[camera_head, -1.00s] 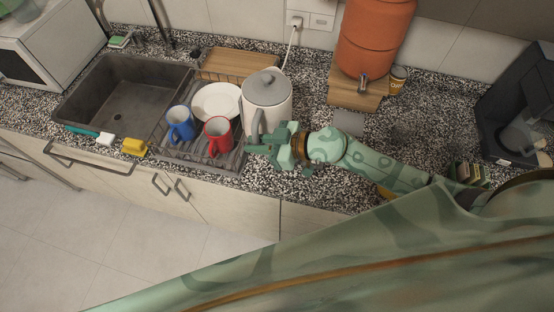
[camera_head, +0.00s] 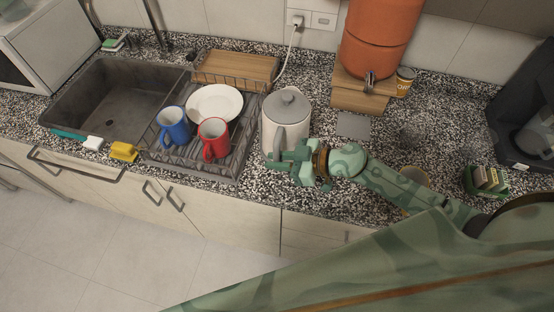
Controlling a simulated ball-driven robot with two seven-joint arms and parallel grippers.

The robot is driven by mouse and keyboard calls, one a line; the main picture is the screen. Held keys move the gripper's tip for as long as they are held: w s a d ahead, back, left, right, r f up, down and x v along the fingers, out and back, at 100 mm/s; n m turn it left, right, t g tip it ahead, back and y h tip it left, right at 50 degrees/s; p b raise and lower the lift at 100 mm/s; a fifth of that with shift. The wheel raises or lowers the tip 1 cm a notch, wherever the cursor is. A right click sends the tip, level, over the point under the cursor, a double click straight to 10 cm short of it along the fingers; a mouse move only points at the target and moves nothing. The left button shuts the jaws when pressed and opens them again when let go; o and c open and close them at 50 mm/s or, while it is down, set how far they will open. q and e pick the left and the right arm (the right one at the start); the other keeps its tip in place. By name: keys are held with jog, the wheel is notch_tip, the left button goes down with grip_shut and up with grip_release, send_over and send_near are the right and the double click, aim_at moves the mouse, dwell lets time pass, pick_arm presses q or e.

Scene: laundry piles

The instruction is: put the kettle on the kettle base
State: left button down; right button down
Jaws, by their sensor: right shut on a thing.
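The white kettle (camera_head: 298,124) with a grey lid and grey handle is upright, just right of the dish rack. My right gripper (camera_head: 278,160) is shut on its handle, on the near side. The fingers hide part of the kettle's lower front. I cannot tell whether its bottom touches anything. No kettle base shows clearly. A white cord (camera_head: 291,50) runs from the wall socket down behind the kettle, so a base may be hidden there. A flat grey square (camera_head: 354,125) lies on the counter right of the kettle; I cannot tell what it is. My left gripper is not in view.
The dish rack (camera_head: 238,168) holds a blue mug (camera_head: 174,128), a red mug (camera_head: 214,143) and a white plate (camera_head: 214,103). An orange dispenser (camera_head: 380,35) on a wooden stand (camera_head: 357,98) is behind right. A sink (camera_head: 115,105) is left. The counter right of the grey square is fairly clear.

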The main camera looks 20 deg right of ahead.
jog(key=c, duration=1.4)
grip_release()
jog(key=shift+f, duration=0.1)
jog(key=shift+o, duration=0.2)
jog(key=shift+r, duration=0.2)
jog(key=v, duration=1.2)
jog(key=shift+p, duration=0.35)
